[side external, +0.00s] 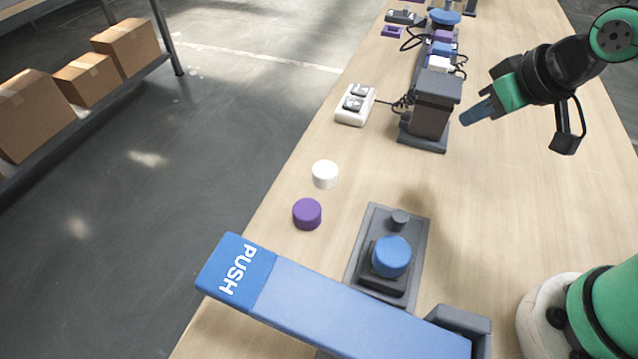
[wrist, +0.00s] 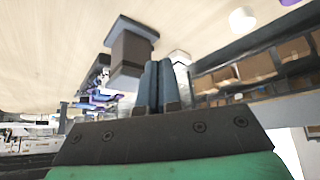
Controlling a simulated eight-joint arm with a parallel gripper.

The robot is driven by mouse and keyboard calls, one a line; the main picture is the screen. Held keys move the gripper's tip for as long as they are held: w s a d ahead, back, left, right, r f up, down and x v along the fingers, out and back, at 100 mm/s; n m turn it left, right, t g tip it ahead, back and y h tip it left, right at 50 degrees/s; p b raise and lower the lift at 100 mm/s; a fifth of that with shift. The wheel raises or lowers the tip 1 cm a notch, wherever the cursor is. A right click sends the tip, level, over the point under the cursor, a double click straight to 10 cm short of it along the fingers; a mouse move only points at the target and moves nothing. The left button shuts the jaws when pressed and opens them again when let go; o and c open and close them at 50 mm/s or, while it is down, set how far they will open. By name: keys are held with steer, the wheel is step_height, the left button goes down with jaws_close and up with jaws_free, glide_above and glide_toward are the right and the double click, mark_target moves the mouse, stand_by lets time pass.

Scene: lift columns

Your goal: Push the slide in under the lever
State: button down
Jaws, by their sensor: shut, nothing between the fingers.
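The lever hides the near end of the plate. My gripper (side external: 464,119) is shut and empty, in the air well behind the slide, right of a dark column. Its fingers (wrist: 158,66) show close together in the wrist view.
The dark column (side external: 431,112) stands close to my fingertips and also shows in the wrist view (wrist: 130,48). A white two-button box (side external: 355,104), a white disc (side external: 325,174) and a purple disc (side external: 307,213) lie along the left table edge. The table right of the base plate is clear.

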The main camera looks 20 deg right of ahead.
mark_target(393, 251)
steer(key=s+a+f+n+g, duration=0.1)
steer(key=a+f+n+g, duration=0.3)
steer(key=a+n+g, duration=0.35)
steer(key=shift+n+t, duration=0.35)
steer(key=shift+t, duration=0.2)
steer(key=shift+a+f, duration=0.25)
steer(key=shift+f, duration=0.95)
steer(key=shift+a+f, duration=0.25)
steer(key=shift+f, duration=0.9)
steer(key=shift+a+f, duration=0.25)
steer(key=shift+f, duration=0.95)
steer(key=shift+s+a, duration=3.8)
steer(key=shift+w+d, duration=0.2)
steer(key=shift+r, duration=3)
